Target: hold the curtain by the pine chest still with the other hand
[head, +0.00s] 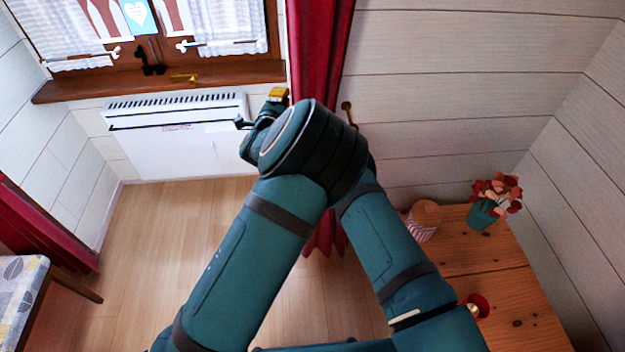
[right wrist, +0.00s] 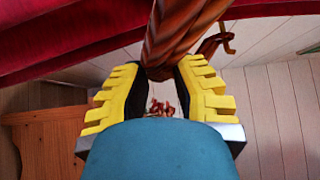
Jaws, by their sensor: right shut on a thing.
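The red curtain (head: 318,45) hangs right of the window, and its lower end (head: 325,238) shows between my arms. Its middle is hidden behind my wrists. My left gripper (head: 262,112) is just left of the curtain; its finger gap is not clear. My right gripper is hidden in the head view. In the right wrist view my right gripper (right wrist: 160,85) is shut on a twisted reddish-brown tieback cord (right wrist: 180,32). Red curtain cloth (right wrist: 75,40) runs beside the cord. The pine chest (head: 500,290) stands at the lower right.
A brass wall hook (head: 348,113) is right of the curtain. A potted flower (head: 493,205), a striped jar (head: 422,222) and a red bowl (head: 478,305) stand on the chest. A white heater (head: 180,135) is below the window sill (head: 160,80).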

